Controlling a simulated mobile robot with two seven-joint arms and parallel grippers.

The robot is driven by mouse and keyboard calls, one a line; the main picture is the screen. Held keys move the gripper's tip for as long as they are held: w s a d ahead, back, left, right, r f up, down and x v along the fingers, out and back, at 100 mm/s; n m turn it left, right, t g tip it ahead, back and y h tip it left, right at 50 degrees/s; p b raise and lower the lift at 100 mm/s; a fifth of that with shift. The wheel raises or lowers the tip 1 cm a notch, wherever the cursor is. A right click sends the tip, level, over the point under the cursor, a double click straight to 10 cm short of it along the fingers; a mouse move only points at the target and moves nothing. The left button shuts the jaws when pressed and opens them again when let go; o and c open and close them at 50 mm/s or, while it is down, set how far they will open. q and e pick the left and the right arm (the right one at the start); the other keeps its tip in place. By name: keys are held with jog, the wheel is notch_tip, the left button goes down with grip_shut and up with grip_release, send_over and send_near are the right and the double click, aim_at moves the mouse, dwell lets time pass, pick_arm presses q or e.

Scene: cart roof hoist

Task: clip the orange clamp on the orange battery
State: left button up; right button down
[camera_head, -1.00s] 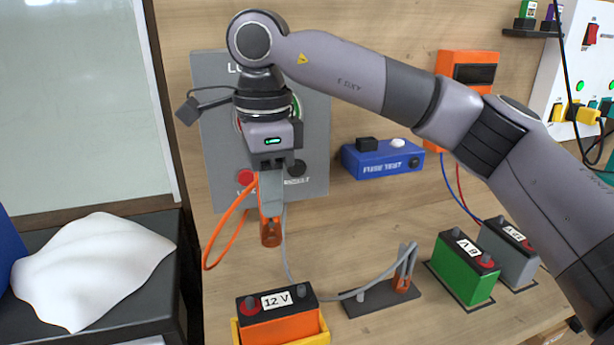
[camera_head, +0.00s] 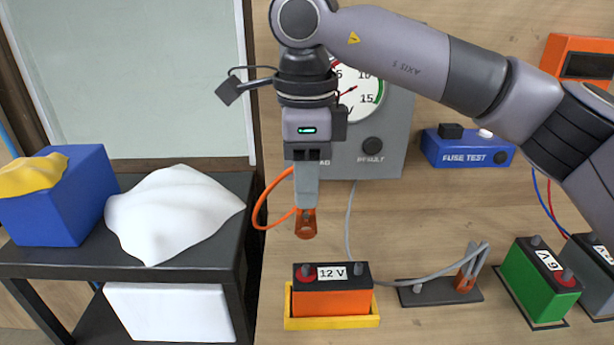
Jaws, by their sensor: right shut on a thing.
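My right gripper (camera_head: 306,205) is shut on the orange clamp (camera_head: 306,226), which hangs upright below its fingers with an orange cable looping off to the left. The orange battery (camera_head: 330,302) has a black top, a "12 V" label, a red terminal and a dark terminal, and sits in a yellow tray (camera_head: 300,323). The clamp is above the battery's left part, near the red terminal in the picture, and apart from it. My left gripper is out of view.
A second clamp with a grey cable rests on a dark holder (camera_head: 418,297) right of the battery. A green battery (camera_head: 540,280) and a grey one stand further right. Behind are a gauge panel (camera_head: 385,150) and a blue fuse test box (camera_head: 468,148). A black cart (camera_head: 180,266) stands left.

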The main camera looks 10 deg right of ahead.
aim_at(306, 215)
jog(key=shift+f+b, duration=2)
jog(key=shift+f, duration=0.85)
jog(key=shift+f+b, duration=1.2)
jog(key=shift+f, duration=0.5)
jog(key=c, duration=0.8)
grip_release()
jog(key=shift+r, duration=0.15)
notch_tip(306, 215, up, 7)
